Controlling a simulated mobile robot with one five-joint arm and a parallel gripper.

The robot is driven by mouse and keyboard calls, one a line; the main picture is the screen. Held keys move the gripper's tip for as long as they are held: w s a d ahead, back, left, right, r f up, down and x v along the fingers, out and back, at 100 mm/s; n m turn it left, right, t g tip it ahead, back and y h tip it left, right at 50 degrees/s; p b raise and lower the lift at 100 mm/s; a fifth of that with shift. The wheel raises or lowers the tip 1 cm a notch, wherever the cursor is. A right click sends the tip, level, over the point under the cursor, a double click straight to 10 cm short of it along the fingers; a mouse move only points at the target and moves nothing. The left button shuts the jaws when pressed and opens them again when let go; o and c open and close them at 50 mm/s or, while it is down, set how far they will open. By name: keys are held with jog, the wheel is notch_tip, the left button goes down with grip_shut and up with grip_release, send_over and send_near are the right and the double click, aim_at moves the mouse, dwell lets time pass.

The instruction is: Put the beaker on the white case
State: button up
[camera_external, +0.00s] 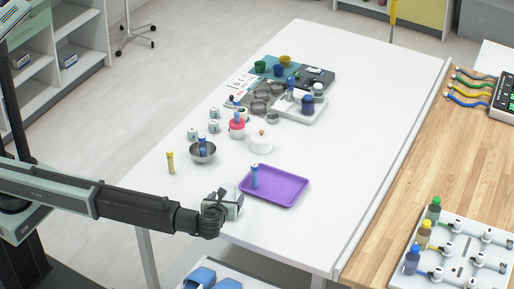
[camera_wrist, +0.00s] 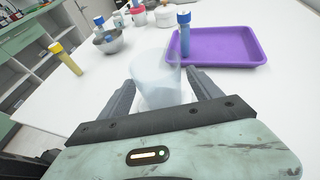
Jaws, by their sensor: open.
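The clear beaker (camera_wrist: 158,68) stands upright on the white table, between the two dark fingers of my gripper (camera_wrist: 161,78) in the wrist view. My gripper is open around it, with gaps seeming to show at the sides. In the external view my gripper (camera_external: 236,193) is low at the table's near-left edge, and I cannot clearly make out the beaker there. A round white lidded container (camera_external: 261,145) stands farther back; it also shows in the wrist view (camera_wrist: 164,17). I cannot tell whether this is the white case.
A purple tray (camera_external: 287,197) with a blue-capped tube (camera_external: 254,177) lies just right of my gripper. A metal bowl (camera_external: 203,158) and a yellow tube (camera_external: 170,162) stand behind. Bottles, small jars and a grey tray crowd the far end. The table's right side is clear.

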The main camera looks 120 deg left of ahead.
jog(key=p+v, duration=0.2)
jog(key=v, duration=0.6)
jog(key=shift+d+r, duration=0.15)
jog(key=shift+d, duration=0.1)
jog(key=s+d+f+n+t+h, duration=0.1)
jog(key=s+d+f+n+h, duration=0.3)
jog(key=d, duration=0.6)
jog(key=s+d+f+n+t+h, duration=0.1)
jog(key=s+d+f+n+h, duration=0.3)
jog(key=s+d, duration=0.3)
jog(key=s+d+f+n+t+h, duration=0.2)
jog(key=s+d+f+n+h, duration=0.3)
jog(key=d, duration=0.8)
jog(key=shift+s+d+f+n, duration=0.35)
jog(key=shift+s+f+n, duration=0.25)
jog(key=shift+s+f, duration=0.25)
notch_tip(320, 180, up, 9)
jog(key=p, duration=0.9)
jog(key=shift+p, duration=0.3)
jog(key=shift+r, duration=0.1)
